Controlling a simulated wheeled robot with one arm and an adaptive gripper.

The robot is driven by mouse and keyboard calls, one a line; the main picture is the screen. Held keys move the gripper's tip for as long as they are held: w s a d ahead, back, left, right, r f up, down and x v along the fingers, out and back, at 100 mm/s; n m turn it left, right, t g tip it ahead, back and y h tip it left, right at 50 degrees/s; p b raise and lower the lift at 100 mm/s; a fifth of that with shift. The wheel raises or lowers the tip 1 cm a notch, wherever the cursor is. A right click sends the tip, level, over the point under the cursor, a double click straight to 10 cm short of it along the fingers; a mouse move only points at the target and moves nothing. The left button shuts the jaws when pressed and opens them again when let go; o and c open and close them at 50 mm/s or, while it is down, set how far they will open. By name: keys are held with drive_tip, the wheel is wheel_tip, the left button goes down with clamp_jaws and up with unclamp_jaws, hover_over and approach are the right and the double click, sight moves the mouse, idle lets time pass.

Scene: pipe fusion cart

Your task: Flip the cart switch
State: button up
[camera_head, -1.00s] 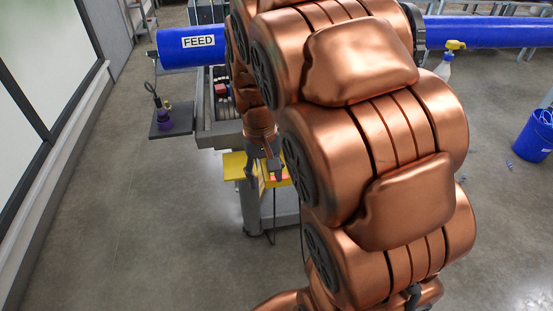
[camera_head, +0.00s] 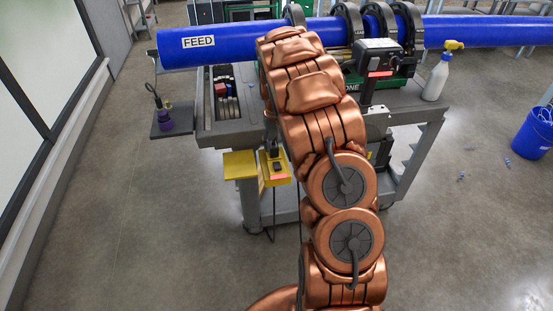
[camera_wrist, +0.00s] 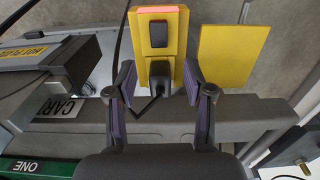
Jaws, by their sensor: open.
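The cart switch is a black rocker (camera_wrist: 158,34) on a yellow box (camera_wrist: 150,58) with a lit red strip at one end. A black plug (camera_wrist: 159,76) with a cable sits in the same box beside the rocker. In the head view the yellow box (camera_head: 267,178) hangs at the cart's near side. My gripper (camera_wrist: 159,82) is open and empty in the wrist view. Its fingertips lie either side of the plug end of the box in the picture, short of the rocker. Contact cannot be told.
A yellow plate (camera_head: 240,165) is beside the switch box. The grey cart (camera_head: 228,131) carries a blue pipe (camera_head: 240,40) in black clamps, and a spray bottle (camera_head: 437,78). A blue bucket (camera_head: 533,134) stands at right.

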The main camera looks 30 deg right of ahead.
sight(277, 163)
drive_tip(key=shift+w+d+f, duration=0.2)
drive_tip(key=shift+d+f, duration=0.05)
drive_tip(key=shift+f, duration=0.15)
drive_tip(key=shift+f+p, duration=1.35)
drive_tip(key=shift+f, duration=2.4)
clamp_jaws()
